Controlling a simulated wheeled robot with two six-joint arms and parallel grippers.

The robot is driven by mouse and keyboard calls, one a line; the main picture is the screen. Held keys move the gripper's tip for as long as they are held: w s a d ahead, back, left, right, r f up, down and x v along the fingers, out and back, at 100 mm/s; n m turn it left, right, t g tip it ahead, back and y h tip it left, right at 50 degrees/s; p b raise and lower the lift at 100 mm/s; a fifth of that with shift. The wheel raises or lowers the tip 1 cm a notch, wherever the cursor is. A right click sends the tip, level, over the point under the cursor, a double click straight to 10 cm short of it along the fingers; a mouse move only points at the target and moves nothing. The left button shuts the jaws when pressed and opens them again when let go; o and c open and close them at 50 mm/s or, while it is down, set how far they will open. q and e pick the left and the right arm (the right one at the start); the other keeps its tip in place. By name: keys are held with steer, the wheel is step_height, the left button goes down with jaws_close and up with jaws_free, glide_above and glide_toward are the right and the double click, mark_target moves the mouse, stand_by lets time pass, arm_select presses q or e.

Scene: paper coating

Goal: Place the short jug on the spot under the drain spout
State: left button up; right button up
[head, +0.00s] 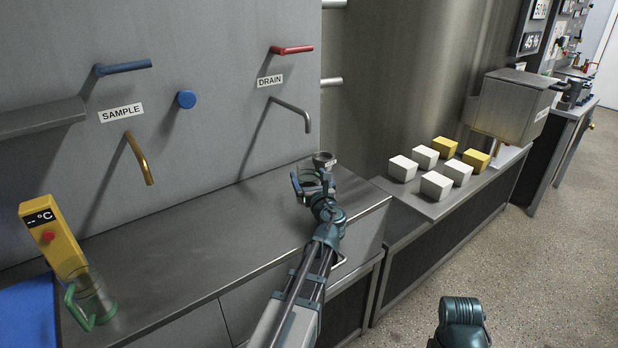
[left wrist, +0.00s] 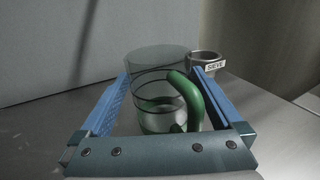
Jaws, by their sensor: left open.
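A clear glass jug with a green handle (left wrist: 185,95) stands on the steel counter between the fingers of my left gripper (head: 312,184). In the left wrist view the blue fingers are spread apart on both sides of it; contact is hard to tell. The bent drain spout (head: 297,113) sticks out of the wall under the DRAIN label, above and close to this jug. Another jug with a green handle (head: 95,299) stands at the counter's left end. My right gripper's fingers do not show.
A small cup marked SIEVE (left wrist: 208,62) stands just behind the jug; it also shows in the head view (head: 324,159). The sample spout (head: 138,158) and yellow thermometer (head: 52,238) are to the left. White and yellow blocks (head: 437,185) sit on the right bench. The middle counter is clear.

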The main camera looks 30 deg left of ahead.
arm_select(q)
steer(key=v, duration=1.2)
steer(key=shift+r, duration=0.1)
